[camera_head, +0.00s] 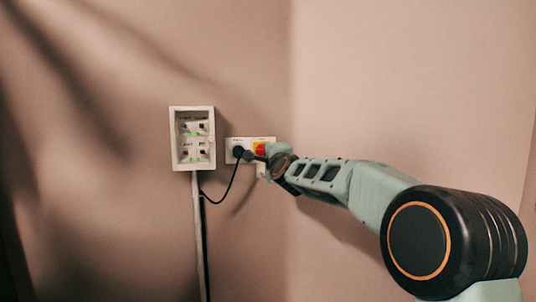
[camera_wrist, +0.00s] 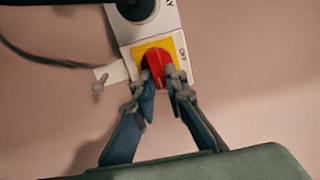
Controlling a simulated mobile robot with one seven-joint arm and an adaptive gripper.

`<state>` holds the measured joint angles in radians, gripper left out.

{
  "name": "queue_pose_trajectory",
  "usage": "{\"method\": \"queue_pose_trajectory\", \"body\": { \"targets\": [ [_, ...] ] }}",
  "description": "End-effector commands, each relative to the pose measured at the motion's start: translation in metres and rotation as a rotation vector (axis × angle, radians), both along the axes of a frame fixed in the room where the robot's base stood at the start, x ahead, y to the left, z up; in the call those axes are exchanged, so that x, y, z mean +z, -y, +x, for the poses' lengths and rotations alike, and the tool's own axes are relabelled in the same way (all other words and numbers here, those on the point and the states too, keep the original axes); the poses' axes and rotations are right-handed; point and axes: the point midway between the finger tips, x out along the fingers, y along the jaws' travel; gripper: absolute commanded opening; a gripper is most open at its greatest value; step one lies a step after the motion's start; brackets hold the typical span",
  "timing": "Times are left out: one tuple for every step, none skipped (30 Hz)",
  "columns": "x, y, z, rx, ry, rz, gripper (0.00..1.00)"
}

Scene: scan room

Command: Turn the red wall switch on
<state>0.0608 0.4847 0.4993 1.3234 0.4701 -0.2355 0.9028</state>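The red wall switch (camera_wrist: 156,66) is a rotary knob on a yellow square plate (camera_wrist: 139,52), set in a white wall panel. In the head view the switch (camera_head: 260,149) sits at the panel's right end, partly hidden by my gripper (camera_head: 267,156). In the wrist view my gripper (camera_wrist: 160,82) has its two fingertips drawn close together, one on each side of the knob's lower part. The red knob fills the narrow gap between them. The knob's handle stands nearly upright in this view, slightly tilted. Small lettering shows on the plate to its right.
A black plug (camera_head: 238,152) with a hanging cable sits in the same panel, left of the switch. A white control box (camera_head: 192,138) with green lights is further left, with a conduit (camera_head: 197,230) below. A small grey toggle (camera_wrist: 98,86) sticks out beside the switch.

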Motion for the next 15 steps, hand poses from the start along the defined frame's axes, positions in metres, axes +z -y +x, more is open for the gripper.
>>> {"method": "queue_pose_trajectory", "body": {
  "targets": [
    [0.0005, -0.0004, -0.0002, 0.001, 0.001, 0.000, 0.19],
    [0.0004, -0.0004, -0.0001, 0.000, 0.001, 0.000, 0.22],
    [0.0003, -0.0004, -0.0002, 0.001, 0.000, -0.001, 0.26],
    [0.0003, -0.0004, -0.0002, 0.001, 0.000, -0.001, 0.28],
    [0.0002, -0.0003, -0.0001, 0.000, 0.000, -0.001, 0.28],
    [0.0001, -0.0003, -0.0001, 0.000, 0.000, -0.001, 0.28],
    [0.0000, -0.0003, -0.0001, 0.000, 0.000, -0.001, 0.28],
    [-0.0001, -0.0002, -0.0001, 0.000, 0.001, -0.002, 0.28],
    [-0.0001, -0.0002, -0.0001, 0.000, 0.001, -0.002, 0.28],
    [-0.0002, -0.0002, -0.0001, 0.000, 0.001, -0.002, 0.28],
    [-0.0002, -0.0001, -0.0001, 0.000, 0.001, -0.002, 0.28],
    [-0.0002, 0.0003, -0.0005, 0.000, 0.001, -0.002, 0.28],
    [-0.0001, 0.0007, -0.0011, 0.000, 0.000, -0.002, 0.28],
    [-0.0002, 0.0014, -0.0021, -0.001, 0.000, -0.002, 0.28],
    [-0.0004, 0.0024, -0.0040, -0.001, -0.001, -0.001, 0.28]
  ]
}}
